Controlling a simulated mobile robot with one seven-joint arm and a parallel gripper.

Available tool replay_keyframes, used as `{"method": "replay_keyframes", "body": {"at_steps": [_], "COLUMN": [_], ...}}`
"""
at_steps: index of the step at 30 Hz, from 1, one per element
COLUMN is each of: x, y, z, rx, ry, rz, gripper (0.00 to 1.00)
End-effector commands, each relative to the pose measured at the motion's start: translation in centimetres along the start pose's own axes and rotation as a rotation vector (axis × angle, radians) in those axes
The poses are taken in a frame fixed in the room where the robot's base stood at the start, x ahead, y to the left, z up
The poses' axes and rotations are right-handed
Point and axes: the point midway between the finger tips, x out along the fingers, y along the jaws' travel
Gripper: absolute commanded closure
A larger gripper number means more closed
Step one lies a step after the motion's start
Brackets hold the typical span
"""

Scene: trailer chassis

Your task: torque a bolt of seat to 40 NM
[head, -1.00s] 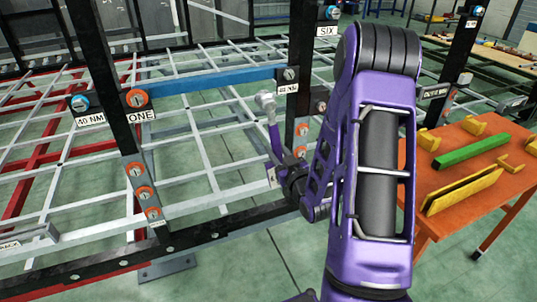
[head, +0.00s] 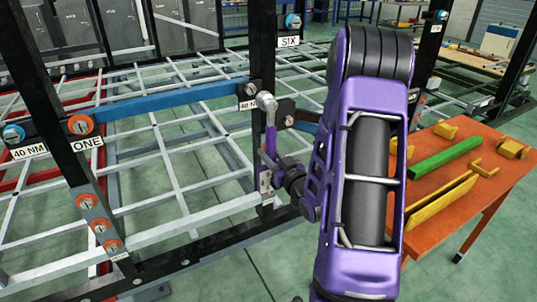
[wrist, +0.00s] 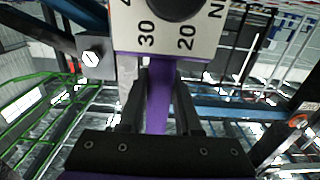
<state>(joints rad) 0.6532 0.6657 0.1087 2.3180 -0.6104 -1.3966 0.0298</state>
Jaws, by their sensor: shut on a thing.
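My gripper (head: 270,178) is shut on the purple handle of a torque wrench (head: 270,138), held roughly upright with its grey head on top. In the wrist view the purple handle (wrist: 160,100) is between the fingers, below a white dial plate (wrist: 168,35) marked 30 and 20. In the head view the wrench head is just beside and below the bolt (head: 252,88) at the right end of the blue bar (head: 165,102); I cannot tell whether they touch. A silver hex bolt (wrist: 91,58) shows at the wrist view's left.
A black post (head: 262,60) stands at the bar's right end. Another post (head: 55,110) at the left carries orange-ringed bolts (head: 80,124) and labels "40 NM" and "ONE". An orange table (head: 440,185) with yellow and green parts is at the right.

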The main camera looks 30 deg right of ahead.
Motion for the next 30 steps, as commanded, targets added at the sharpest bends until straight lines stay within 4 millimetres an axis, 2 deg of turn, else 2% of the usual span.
{"method": "replay_keyframes", "body": {"at_steps": [9,30], "x": [0.1,5.9], "y": [0.0,0.0], "z": [0.1,-0.2], "rx": [-0.003,-0.002], "ry": [0.006,0.005], "rz": [0.0,-0.001], "gripper": [1.0,1.0]}}
